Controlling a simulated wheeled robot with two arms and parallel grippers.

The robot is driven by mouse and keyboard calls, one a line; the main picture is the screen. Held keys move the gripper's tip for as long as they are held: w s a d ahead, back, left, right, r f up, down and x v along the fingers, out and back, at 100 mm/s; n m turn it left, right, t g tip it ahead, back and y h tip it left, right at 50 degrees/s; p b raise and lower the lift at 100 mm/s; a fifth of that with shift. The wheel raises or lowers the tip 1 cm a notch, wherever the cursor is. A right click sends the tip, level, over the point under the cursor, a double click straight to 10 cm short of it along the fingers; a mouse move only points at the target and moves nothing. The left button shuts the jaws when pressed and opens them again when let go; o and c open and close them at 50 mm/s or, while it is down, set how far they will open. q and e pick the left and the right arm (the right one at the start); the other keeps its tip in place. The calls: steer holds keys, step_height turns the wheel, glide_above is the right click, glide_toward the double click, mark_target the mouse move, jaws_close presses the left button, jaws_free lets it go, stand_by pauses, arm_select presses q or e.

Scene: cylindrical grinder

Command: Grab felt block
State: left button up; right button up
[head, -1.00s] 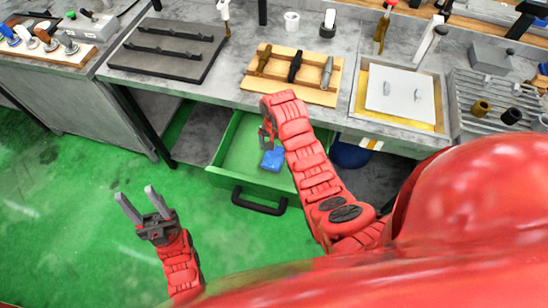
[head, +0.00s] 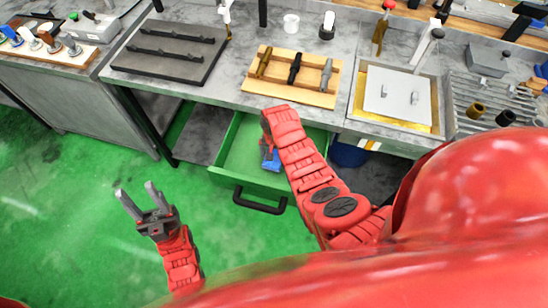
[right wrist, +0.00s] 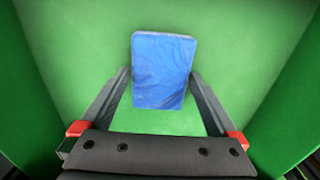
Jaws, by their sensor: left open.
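The blue felt block (right wrist: 161,72) lies on the floor of the open green drawer. It also shows in the head view (head: 274,165), partly hidden by my right arm. My right gripper (right wrist: 160,76) is open in the drawer, with one finger on each side of the block's lower part in the right wrist view. I cannot tell whether the fingers touch the block. In the head view the right gripper is mostly hidden behind its arm. My left gripper (head: 136,200) is open and empty over the green floor, left of the drawer.
The green drawer (head: 228,178) is pulled out under the grey workbench, with a black handle (head: 260,200) at its front. Drawer walls stand on both sides of my right gripper. Above, the bench holds a wooden tray (head: 262,90) with several tools.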

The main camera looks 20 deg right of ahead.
steer(key=c, duration=0.9)
steer(key=shift+r, duration=0.1)
